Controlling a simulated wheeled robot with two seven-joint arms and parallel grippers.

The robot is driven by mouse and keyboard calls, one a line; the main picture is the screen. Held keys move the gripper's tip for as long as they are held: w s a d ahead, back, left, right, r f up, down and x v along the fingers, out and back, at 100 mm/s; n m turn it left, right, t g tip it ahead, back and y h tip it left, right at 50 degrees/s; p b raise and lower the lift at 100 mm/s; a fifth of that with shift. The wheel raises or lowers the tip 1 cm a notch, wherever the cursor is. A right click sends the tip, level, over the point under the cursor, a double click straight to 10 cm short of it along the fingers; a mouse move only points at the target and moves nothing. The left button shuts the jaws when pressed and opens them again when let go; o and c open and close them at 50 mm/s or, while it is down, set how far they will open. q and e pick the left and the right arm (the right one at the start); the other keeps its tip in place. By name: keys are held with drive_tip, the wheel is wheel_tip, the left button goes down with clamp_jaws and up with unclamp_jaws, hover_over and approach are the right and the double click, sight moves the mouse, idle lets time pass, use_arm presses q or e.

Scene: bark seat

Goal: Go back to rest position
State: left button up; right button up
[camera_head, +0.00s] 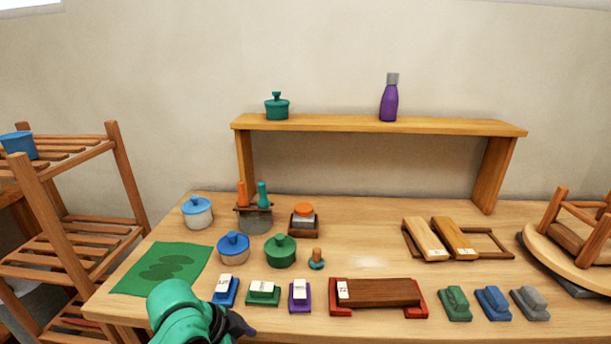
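A teal arm of mine comes in at the bottom, left of centre, and I take it for my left arm. Only a small dark part of my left gripper (241,325) shows, low at the table's front edge. Its fingers are not clear, so I cannot tell whether it is open or shut. It is just below the blue block (226,293) with a white label, and I see nothing held in it. My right gripper is not in view.
The wooden table (370,232) holds a green mat (162,268), lidded pots (281,252), labelled blocks, a red-ended brown block (381,293) and wooden boards (425,240). A raised shelf (350,124) stands behind. A slatted rack (75,228) is left. A round stand (570,255) is right.

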use_arm(q)
drive_tip(key=s+a+f+n+y, duration=0.5)
drive_tip(key=s+a+f+n, duration=0.4)
drive_tip(key=s+a+n, duration=0.35)
wheel_tip(320, 180, down, 22)
drive_tip(key=m, duration=0.1)
drive_tip(key=s+a+f+g, duration=0.1)
drive_tip(key=s+a+f, duration=0.1)
drive_tip(key=s+f, duration=1.3)
drive_tip(key=s, duration=0.2)
drive_tip(key=shift+s+a+g, duration=0.3)
drive_tip(key=shift+s+a, duration=0.1)
